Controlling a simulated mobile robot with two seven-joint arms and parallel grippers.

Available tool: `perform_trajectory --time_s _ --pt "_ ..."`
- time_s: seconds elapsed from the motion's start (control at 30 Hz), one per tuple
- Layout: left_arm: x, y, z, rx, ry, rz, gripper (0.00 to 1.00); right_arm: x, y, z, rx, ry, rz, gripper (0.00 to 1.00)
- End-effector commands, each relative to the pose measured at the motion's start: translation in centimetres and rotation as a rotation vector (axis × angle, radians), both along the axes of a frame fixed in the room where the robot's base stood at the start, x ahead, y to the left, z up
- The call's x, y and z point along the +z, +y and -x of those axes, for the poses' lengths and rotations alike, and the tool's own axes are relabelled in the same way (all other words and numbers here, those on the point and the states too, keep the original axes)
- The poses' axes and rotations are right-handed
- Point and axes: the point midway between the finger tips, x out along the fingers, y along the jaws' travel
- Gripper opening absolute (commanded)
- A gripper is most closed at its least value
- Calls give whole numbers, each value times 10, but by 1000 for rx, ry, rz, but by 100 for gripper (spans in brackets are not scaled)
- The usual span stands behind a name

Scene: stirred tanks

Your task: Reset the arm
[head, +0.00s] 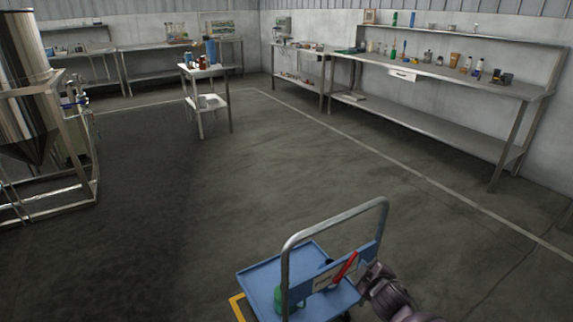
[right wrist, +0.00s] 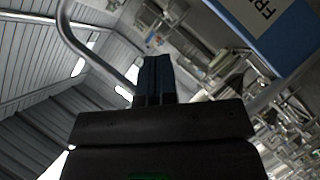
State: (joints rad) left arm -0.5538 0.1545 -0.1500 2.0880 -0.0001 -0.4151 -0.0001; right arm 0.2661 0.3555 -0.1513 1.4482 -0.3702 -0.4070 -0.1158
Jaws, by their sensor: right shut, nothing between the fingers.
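My right arm comes in at the bottom right of the head view, with its dark gripper end (head: 370,272) beside the right side of a blue trolley. In the right wrist view the two fingers of my right gripper (right wrist: 155,78) are together with nothing between them. My left arm and gripper do not show in the head view.
The blue trolley (head: 262,274) has a grey push handle (head: 335,222) and carries a green item (head: 279,298) and a red item (head: 345,268). A steel tank (head: 25,85) stands left, a small table (head: 210,70) at the back, and a long bench (head: 440,75) right. Open floor lies between.

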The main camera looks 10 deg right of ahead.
Motion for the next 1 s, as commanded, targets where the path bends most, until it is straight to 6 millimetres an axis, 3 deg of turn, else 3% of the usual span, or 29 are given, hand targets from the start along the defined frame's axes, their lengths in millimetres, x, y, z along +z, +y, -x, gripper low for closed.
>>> perform_trajectory --time_s 0.07,0.23,0.37,0.67,1.0 --pt "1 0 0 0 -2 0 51 3 3 -1 -4 -7 -33 0" --pt "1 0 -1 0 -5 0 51 37 25 -4 14 -70 -150 0" --pt "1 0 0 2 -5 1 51 50 43 17 20 -90 -267 0" --pt "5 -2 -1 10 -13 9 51 48 66 101 -14 -62 -498 0" --pt "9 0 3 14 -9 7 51 34 71 232 -143 31 -703 0"
